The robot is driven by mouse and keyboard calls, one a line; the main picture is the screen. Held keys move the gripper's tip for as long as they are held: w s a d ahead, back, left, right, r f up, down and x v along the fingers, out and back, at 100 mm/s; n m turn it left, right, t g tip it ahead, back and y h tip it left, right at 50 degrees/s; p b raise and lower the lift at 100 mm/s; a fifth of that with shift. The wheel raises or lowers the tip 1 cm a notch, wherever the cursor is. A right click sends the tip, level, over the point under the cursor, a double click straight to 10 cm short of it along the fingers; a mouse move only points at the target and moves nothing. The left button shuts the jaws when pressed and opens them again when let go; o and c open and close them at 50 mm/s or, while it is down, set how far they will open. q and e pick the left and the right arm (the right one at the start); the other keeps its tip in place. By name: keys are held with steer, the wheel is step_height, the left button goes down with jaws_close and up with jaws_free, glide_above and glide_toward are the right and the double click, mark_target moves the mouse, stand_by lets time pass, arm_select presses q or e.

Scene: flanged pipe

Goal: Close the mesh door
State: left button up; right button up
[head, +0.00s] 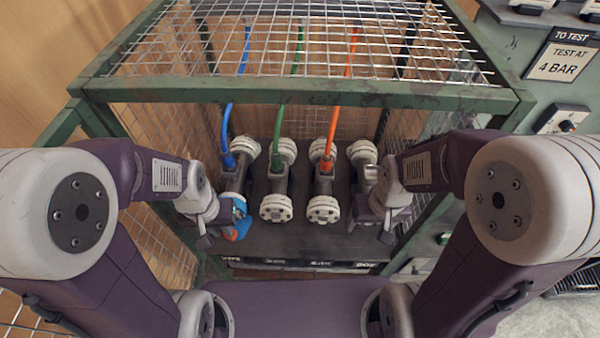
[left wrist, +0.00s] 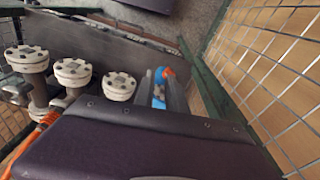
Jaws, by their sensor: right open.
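The mesh door (head: 58,127) stands open at the left of the green cage, its top rail running toward the lower left. Most of it is hidden behind my left arm. Wire mesh in a green frame (left wrist: 212,68), apparently the door, also shows at the right of the left wrist view. My left gripper (head: 222,228) is inside the cage front, its fingers closed around a blue part with an orange tip (left wrist: 160,90). My right gripper (head: 371,226) is open and empty at the right pipe, apart from the door.
Several flanged pipes (head: 276,185) stand in the cage, with blue, green and orange hoses (head: 345,95) rising from them. The cage's green top beam (head: 300,95) crosses above. A test sign (head: 566,55) is at the right. The dark shelf front (head: 300,240) is clear.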

arm_select(q)
steer(key=shift+c, duration=0.4)
jaws_close()
